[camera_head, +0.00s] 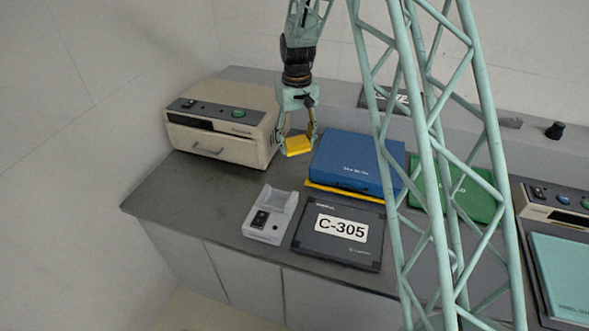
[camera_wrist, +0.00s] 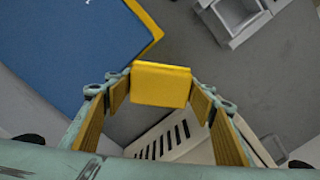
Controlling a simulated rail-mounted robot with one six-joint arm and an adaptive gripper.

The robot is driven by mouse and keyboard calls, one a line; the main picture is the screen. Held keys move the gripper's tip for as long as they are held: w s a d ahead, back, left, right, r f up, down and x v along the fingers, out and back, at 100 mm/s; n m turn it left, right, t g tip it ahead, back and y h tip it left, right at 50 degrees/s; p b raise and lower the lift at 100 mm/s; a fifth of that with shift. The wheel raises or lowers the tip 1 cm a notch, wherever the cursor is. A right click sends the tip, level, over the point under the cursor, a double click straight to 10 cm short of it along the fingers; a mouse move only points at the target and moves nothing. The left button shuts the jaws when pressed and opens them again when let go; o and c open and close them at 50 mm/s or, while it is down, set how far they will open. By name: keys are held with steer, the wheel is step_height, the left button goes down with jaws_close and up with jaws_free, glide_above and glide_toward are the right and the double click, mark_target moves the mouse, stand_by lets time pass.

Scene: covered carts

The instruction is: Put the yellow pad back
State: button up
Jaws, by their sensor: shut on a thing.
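My gripper (camera_head: 299,138) is shut on a small yellow pad (camera_head: 298,146) and holds it above the counter, between the beige machine and the blue case. In the wrist view the yellow pad (camera_wrist: 160,86) sits between the two fingers of my gripper (camera_wrist: 160,92). A grey cradle (camera_head: 270,215) with an open hollow top and a black front panel stands on the counter, below and left of the blue case. Part of this cradle also shows at the top right of the wrist view (camera_wrist: 236,14). Its hollow looks empty.
A blue case (camera_head: 345,160) lies over a yellow sheet (camera_head: 345,192). The dark C-305 case (camera_head: 340,232) lies right of the cradle. A beige machine (camera_head: 222,122) stands at the left back. A green case (camera_head: 465,190) lies farther right. The counter's left front (camera_head: 185,195) is clear.

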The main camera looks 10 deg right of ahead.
mark_target(295, 139)
steer(key=shift+w+f+n+b, duration=0.2)
steer(key=shift+w+n, duration=0.1)
steer(key=shift+w, duration=0.5)
steer(key=shift+w+f+n+b, duration=0.2)
steer(key=shift+w+n, duration=0.1)
steer(key=shift+w, duration=0.45)
steer(key=shift+r, duration=0.1)
steer(key=shift+f+b, duration=0.5)
steer(key=shift+f, duration=2.65)
steer(key=shift+f+b, duration=0.3)
steer(key=shift+f, duration=1.55)
steer(key=shift+f, duration=0.15)
steer(key=o, duration=1)
